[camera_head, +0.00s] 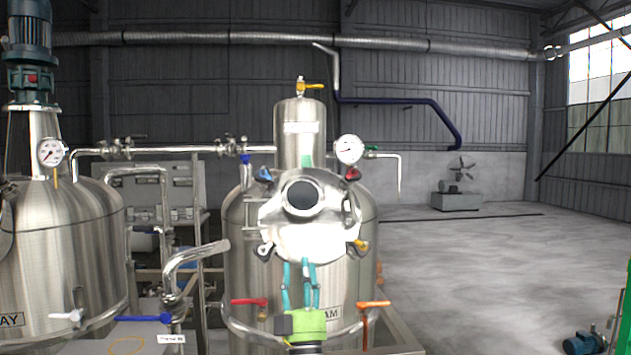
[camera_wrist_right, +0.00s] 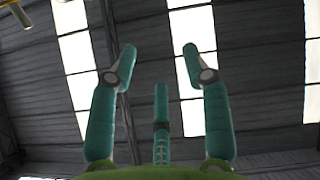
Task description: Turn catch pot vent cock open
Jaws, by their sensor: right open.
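The vent cock (camera_head: 310,86) has a yellow lever and sits on top of the catch pot (camera_head: 288,150), a narrow steel cylinder rising behind the tank lid. In the head view the lever points to the right, roughly level. A small yellow-handled fitting (camera_wrist_right: 16,12), probably this cock, shows at the top left corner of the right wrist view. My right gripper (camera_head: 297,266) is green with teal fingers pointing up, in front of the tank and well below the cock. Its fingers (camera_wrist_right: 158,50) are apart with nothing between them. My left gripper is not in view.
The steel tank (camera_head: 245,285) has a round hatch (camera_head: 320,240) with coloured clamp knobs. A pressure gauge (camera_head: 349,149) stands right of the catch pot. Red (camera_head: 249,301) and orange (camera_head: 373,304) handles flank my right gripper. Another tank (camera_head: 70,250) stands left. The floor at right is open.

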